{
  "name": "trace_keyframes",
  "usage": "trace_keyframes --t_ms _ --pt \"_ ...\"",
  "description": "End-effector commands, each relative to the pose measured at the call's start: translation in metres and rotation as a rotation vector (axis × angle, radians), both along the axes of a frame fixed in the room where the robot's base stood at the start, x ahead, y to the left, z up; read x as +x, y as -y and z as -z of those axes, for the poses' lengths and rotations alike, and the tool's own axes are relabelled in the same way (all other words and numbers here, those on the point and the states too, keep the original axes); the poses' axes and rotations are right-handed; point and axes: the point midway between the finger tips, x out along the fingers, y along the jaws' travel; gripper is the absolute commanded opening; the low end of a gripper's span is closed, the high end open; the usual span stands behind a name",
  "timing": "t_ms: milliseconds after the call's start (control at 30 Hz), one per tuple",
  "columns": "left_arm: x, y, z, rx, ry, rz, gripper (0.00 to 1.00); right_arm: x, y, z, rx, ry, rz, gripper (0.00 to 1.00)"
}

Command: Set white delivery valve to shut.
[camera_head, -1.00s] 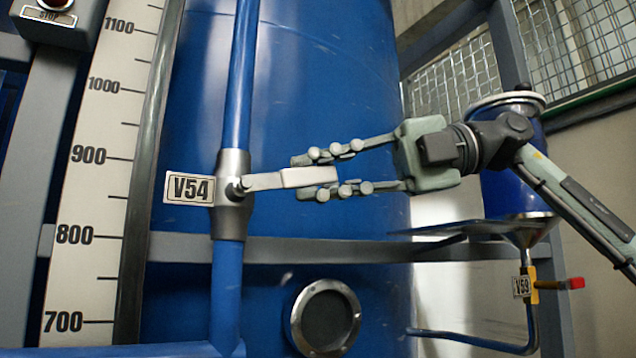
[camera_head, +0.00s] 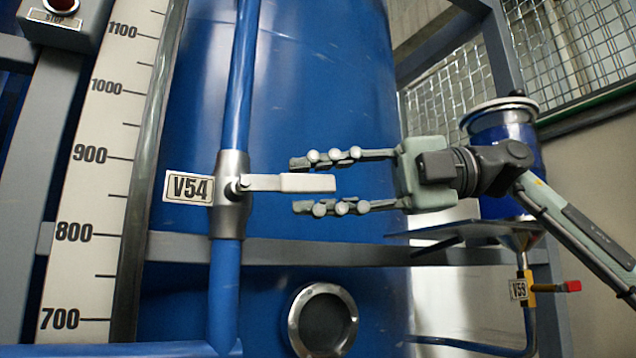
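The white valve handle (camera_head: 306,183) sticks out to the right from the grey valve body (camera_head: 231,193) on a vertical blue pipe. It lies level, across the pipe. A tag reading V54 (camera_head: 188,188) is at the left of the body. My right gripper (camera_head: 300,184) comes in from the right with its fingers open, one above and one below the handle's outer end. Gaps show between the handle and both fingers. My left gripper is not in view.
A large blue tank (camera_head: 300,80) stands behind the valve, with a round sight port (camera_head: 323,320) below. A numbered scale (camera_head: 85,200) is at the left. At the right are a V59 valve with a red handle (camera_head: 572,286) and a small blue vessel (camera_head: 503,140).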

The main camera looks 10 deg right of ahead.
Motion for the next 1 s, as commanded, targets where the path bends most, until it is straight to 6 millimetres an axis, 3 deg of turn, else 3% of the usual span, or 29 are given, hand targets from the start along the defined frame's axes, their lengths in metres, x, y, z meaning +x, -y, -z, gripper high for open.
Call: trace_keyframes --t_ms 433,800,1000 --pt "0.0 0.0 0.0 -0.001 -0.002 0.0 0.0 0.001 0.009 -0.002 0.005 0.0 0.006 0.4" --pt "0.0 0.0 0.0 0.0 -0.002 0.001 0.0 -0.005 0.082 -0.01 0.005 0.0 0.005 0.4" --pt "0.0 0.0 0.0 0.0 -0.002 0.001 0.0 -0.008 0.11 -0.013 0.004 0.0 0.003 0.4"
